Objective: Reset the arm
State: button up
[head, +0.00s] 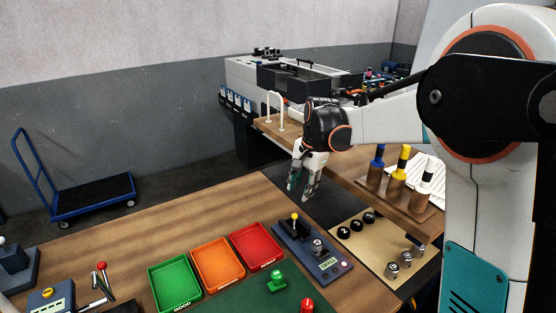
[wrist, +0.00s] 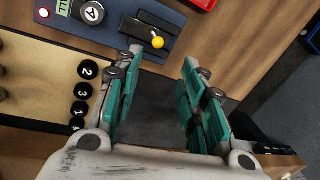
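My gripper (head: 300,192) hangs downward from my arm, above a dark mat (head: 335,200) near the back edge of the wooden bench. In the wrist view the two teal-padded fingers of the gripper (wrist: 160,62) stand wide apart. Nothing is between them; only the dark surface shows below. A blue-grey gauge (head: 312,248) with a yellow-knobbed lever (wrist: 157,42) is in front of the gripper. A metal piece marked A (wrist: 92,12) sits on this gauge.
Green (head: 175,283), orange (head: 218,264) and red (head: 257,246) trays stand left of the gauge. A tan board (head: 365,248) with black numbered pucks and metal pieces lies to the right. Behind it, a rack (head: 390,190) holds coloured handles. A white hooped fixture (head: 276,108) stands behind the gripper.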

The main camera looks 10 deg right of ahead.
jog(key=s+r+n+t+b, duration=0.1)
jog(key=s+r+n, duration=0.2)
jog(key=s, duration=0.5)
jog(key=s+r+n+t+b, duration=0.1)
jog(key=s+r+n+t, duration=0.15)
jog(key=s, duration=0.55)
jog(key=s+f+n+t, duration=0.1)
jog(key=s+f+n, duration=0.1)
jog(key=s, duration=0.5)
jog(key=s+f+n+t+h+b, duration=0.1)
jog(key=s+f+n, duration=0.2)
jog(key=s, duration=0.5)
jog(key=shift+b, duration=0.3)
jog(key=shift+a+n, duration=0.1)
jog(key=shift+n, duration=0.15)
